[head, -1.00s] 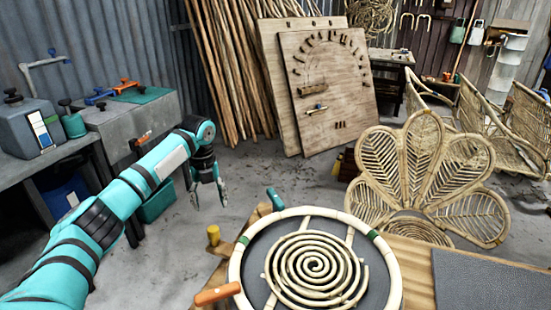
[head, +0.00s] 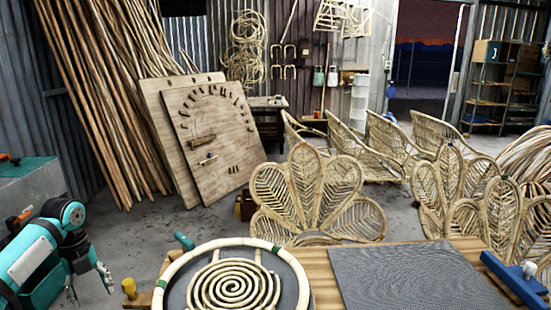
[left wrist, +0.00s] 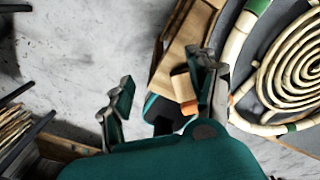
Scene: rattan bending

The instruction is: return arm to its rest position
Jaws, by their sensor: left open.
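My left gripper (head: 88,286) hangs fingers down at the lower left of the head view, beside the left end of the workbench (head: 325,285). Its fingers are apart with nothing between them. In the left wrist view the two fingers of the left gripper (left wrist: 163,90) stand apart over grey floor and the bench edge. A rattan spiral (head: 236,284) lies inside a pale ring (head: 172,272) with green bands on the bench, right of the gripper and apart from it. My right gripper is in neither view.
A yellow cylinder (head: 129,288) stands close right of the left gripper. A grey cabinet (head: 30,190) is at the left. A dark mat (head: 415,275) and a blue clamp-like tool (head: 515,278) are on the bench. Rattan chairs (head: 310,190) stand behind.

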